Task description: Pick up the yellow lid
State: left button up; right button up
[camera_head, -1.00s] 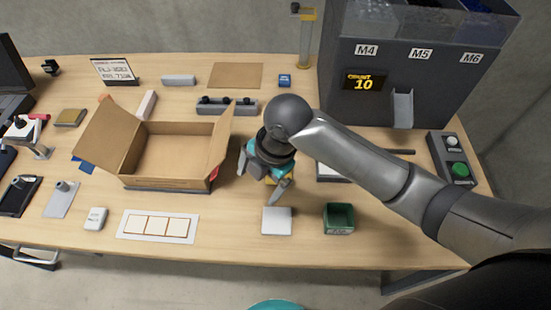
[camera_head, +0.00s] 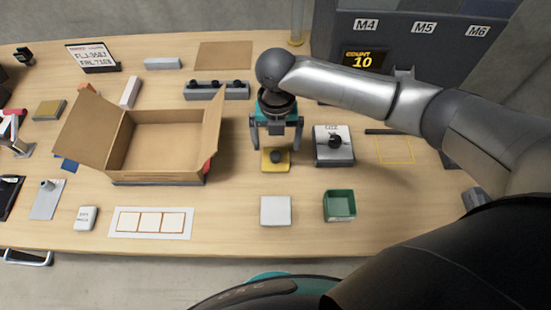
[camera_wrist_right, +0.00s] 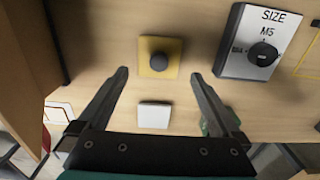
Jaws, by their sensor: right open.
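The yellow lid (camera_head: 275,160) is a small square plate with a dark round knob. It lies flat on the table, right of the cardboard box. In the right wrist view the yellow lid (camera_wrist_right: 160,57) lies beyond the fingertips, between their lines. My right gripper (camera_head: 275,144) is open and empty, fingers pointing down, just behind and above the lid. It also shows in the right wrist view (camera_wrist_right: 158,75) with its fingers wide apart. My left gripper is not in view.
A white square block (camera_head: 275,211) and a green bin (camera_head: 340,205) stand in front of the lid. A size selector with a knob (camera_head: 333,150) is close on its right. An open cardboard box (camera_head: 165,150) is on its left. A grey rail (camera_head: 215,91) lies behind.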

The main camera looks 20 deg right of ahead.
aim_at(276, 155)
notch_tip(276, 155, down, 6)
jog(key=shift+f+b, duration=0.25)
jog(key=shift+b, duration=0.3)
jog(key=c, duration=1.1)
jog(key=shift+w+r, duration=0.1)
